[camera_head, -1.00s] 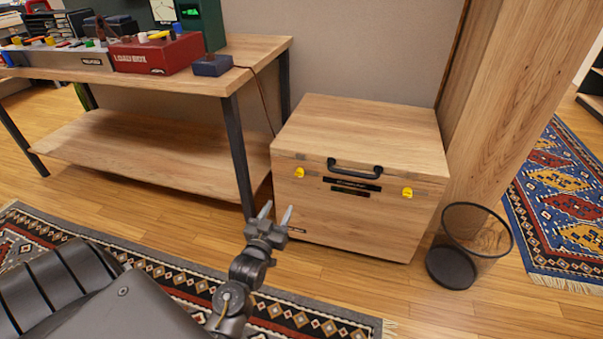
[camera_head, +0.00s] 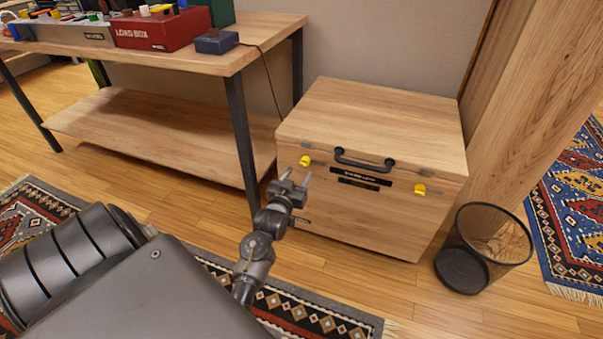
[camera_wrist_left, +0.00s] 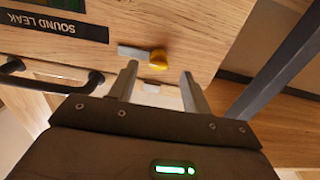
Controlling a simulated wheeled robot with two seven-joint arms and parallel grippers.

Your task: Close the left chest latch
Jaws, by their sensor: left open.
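The wooden chest (camera_head: 345,215) stands on the floor with its lid down and a black handle (camera_head: 364,162) on its front. The left chest latch (camera_head: 305,160) is a small yellow tab near the top left of the front. A second yellow latch (camera_head: 420,189) sits on the right. My left gripper (camera_head: 290,176) is open and empty, just in front of and below the left latch in the head view. In the left wrist view the yellow latch (camera_wrist_left: 158,60) shows beyond the fingertips (camera_wrist_left: 159,75), nearly between them, with a visible gap. My right gripper is not in view.
A wooden workbench (camera_head: 235,60) with a dark metal leg (camera_head: 243,145) stands left of the chest. A wire mesh bin (camera_head: 485,250) stands at the chest's right, near a wooden post (camera_head: 530,110). A patterned rug (camera_head: 300,315) lies in front.

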